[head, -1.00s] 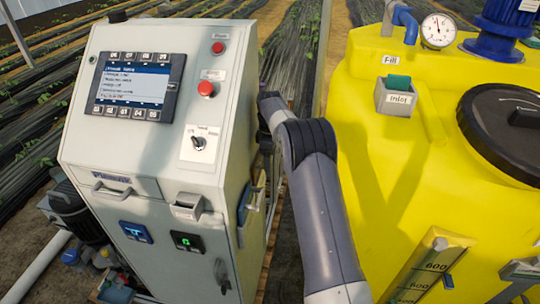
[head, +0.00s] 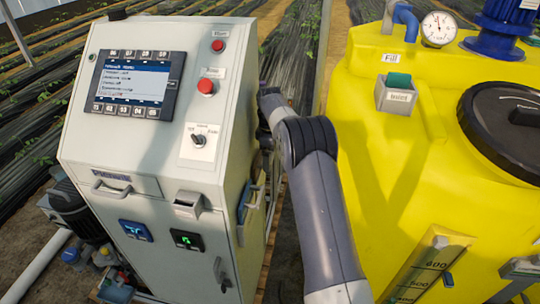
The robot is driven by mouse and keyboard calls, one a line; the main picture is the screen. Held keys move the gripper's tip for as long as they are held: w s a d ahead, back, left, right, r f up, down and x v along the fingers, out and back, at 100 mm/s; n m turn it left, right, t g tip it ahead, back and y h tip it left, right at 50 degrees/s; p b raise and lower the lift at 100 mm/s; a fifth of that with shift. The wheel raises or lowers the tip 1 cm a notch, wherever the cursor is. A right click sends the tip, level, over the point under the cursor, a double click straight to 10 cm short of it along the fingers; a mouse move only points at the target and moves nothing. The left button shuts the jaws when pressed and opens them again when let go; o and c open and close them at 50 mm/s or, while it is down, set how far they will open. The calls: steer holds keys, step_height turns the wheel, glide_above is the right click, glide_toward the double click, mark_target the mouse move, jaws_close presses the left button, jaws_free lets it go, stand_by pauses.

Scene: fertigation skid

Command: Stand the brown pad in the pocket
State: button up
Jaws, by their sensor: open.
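I cannot make out the brown pad for certain. A narrow tan piece (head: 258,194) shows on the right side of the grey cabinet (head: 120,195), next to a blue piece (head: 244,203). A small grey open-topped pocket (head: 188,205) with a pale label sits on the cabinet front and looks empty. Another grey pocket (head: 395,99), labelled Inlet, sits on the yellow tank with a green pad (head: 399,81) in it. My arm rises between cabinet and tank, and its far end passes behind the cabinet's right edge. My gripper is hidden there.
The yellow tank (head: 400,170) with a black lid (head: 505,125) and a gauge (head: 438,30) fills the right side. The cabinet front carries a screen, red buttons, a switch and a drawer handle. The gap between cabinet and tank is narrow.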

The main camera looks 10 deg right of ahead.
step_height(320, 180, up, 10)
steer(key=shift+b, duration=0.45)
step_height(320, 180, down, 11)
steer(key=shift+r+p, duration=0.1)
steer(key=shift+p, duration=0.65)
steer(key=shift+w+r, duration=0.1)
steer(key=shift+r, duration=0.65)
steer(key=shift+r+p, duration=0.4)
steer(key=shift+r, duration=0.1)
steer(key=shift+f, duration=0.15)
